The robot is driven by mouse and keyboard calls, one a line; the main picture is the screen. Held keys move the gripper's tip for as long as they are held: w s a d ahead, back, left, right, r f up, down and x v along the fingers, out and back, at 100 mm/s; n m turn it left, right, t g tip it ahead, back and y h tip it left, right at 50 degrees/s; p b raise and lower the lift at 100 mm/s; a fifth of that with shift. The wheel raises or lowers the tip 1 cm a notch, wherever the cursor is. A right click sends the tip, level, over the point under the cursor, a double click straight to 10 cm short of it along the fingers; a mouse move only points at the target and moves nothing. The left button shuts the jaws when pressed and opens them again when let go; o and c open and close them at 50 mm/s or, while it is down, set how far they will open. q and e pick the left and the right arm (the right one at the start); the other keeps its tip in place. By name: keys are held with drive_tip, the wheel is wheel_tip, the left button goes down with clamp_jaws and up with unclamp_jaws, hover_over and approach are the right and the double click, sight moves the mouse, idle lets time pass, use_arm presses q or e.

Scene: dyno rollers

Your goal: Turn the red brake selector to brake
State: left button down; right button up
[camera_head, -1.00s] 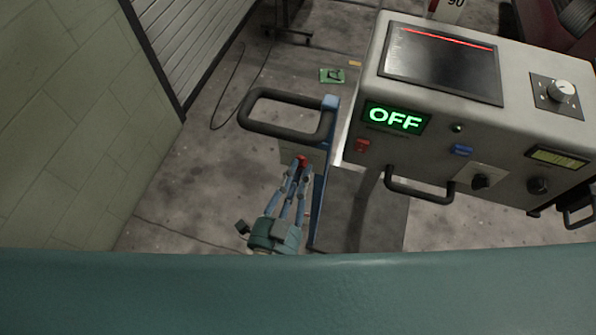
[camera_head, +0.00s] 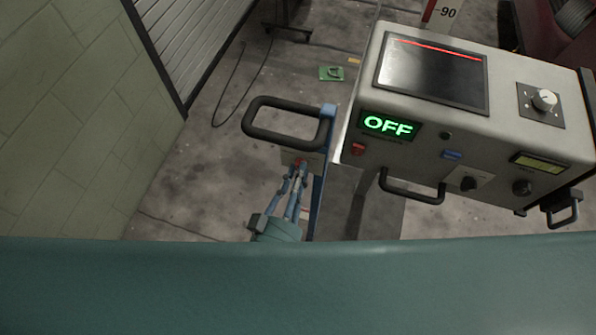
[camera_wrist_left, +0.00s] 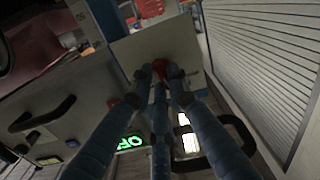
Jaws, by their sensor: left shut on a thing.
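The red brake selector (camera_head: 298,162) sits on a small pale plate (camera_head: 316,158) below the black loop handle on the blue post. In the left wrist view the selector (camera_wrist_left: 166,70) shows as a red piece between my fingertips, against the plate (camera_wrist_left: 150,48). My left gripper (camera_head: 297,170) is shut on it, reaching up from below; it also shows in the left wrist view (camera_wrist_left: 160,76). The fingers hide much of the selector, and I cannot read its setting. My right gripper is in neither view.
The black loop handle (camera_head: 290,139) stands just above my left gripper. To the right is a grey console (camera_head: 430,125) with a green OFF display (camera_head: 388,126), a dark screen (camera_head: 432,72) and a front handle (camera_head: 411,189). Concrete floor (camera_head: 200,180) is open on the left.

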use_arm(q)
drive_tip(key=n, duration=0.6)
drive_tip(key=shift+a+r+n, duration=0.1)
drive_tip(key=shift+n, duration=0.2)
idle(0.4)
drive_tip(key=c, duration=1.7)
unclamp_jaws()
drive_tip(key=shift+o, duration=0.2)
drive_tip(key=v, duration=1.2)
